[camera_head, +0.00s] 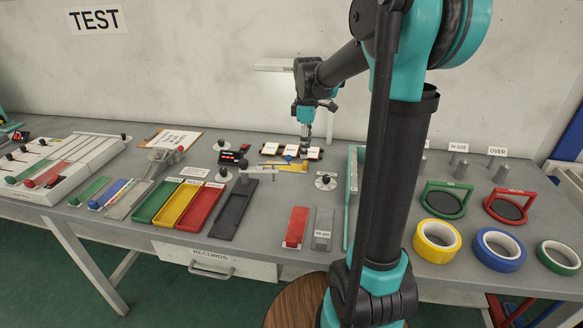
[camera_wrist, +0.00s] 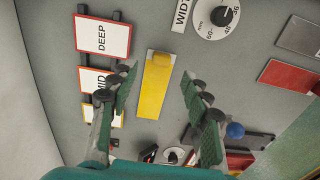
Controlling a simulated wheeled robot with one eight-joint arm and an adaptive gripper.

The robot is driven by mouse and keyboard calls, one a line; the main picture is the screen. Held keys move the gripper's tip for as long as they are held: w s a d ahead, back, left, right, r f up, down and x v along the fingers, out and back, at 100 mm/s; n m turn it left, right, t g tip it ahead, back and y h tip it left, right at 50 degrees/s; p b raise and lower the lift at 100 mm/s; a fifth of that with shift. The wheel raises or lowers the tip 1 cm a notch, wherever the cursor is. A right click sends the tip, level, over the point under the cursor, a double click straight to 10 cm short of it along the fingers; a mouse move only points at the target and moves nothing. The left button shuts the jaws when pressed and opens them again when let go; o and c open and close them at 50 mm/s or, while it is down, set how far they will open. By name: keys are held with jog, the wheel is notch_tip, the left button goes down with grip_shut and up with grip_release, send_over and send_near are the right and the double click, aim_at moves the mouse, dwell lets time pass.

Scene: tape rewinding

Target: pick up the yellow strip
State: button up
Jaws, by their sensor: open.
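The yellow strip (camera_wrist: 154,92) lies on the grey bench top, between the two fingers of my gripper (camera_wrist: 158,84) as the wrist view shows it. In the head view the yellow strip (camera_head: 291,168) shows in the middle of the bench, partly hidden by small parts. My gripper (camera_head: 304,150) points down near it, with fingers apart and nothing held. I cannot tell how high the fingertips are above the strip.
Label cards (camera_wrist: 103,38) stand in a row beside the strip, and a white dial (camera_wrist: 216,17) is near its far end. A blue knob (camera_wrist: 235,130) is by one finger. Coloured trays (camera_head: 176,205) lie left. Tape rolls (camera_head: 437,241) lie right.

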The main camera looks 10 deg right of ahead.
aim_at(305, 163)
jog(key=shift+s+a+f, duration=0.1)
jog(key=shift+f, duration=2.7)
jog(key=shift+c, duration=0.6)
grip_shut()
jog(key=shift+r, duration=0.1)
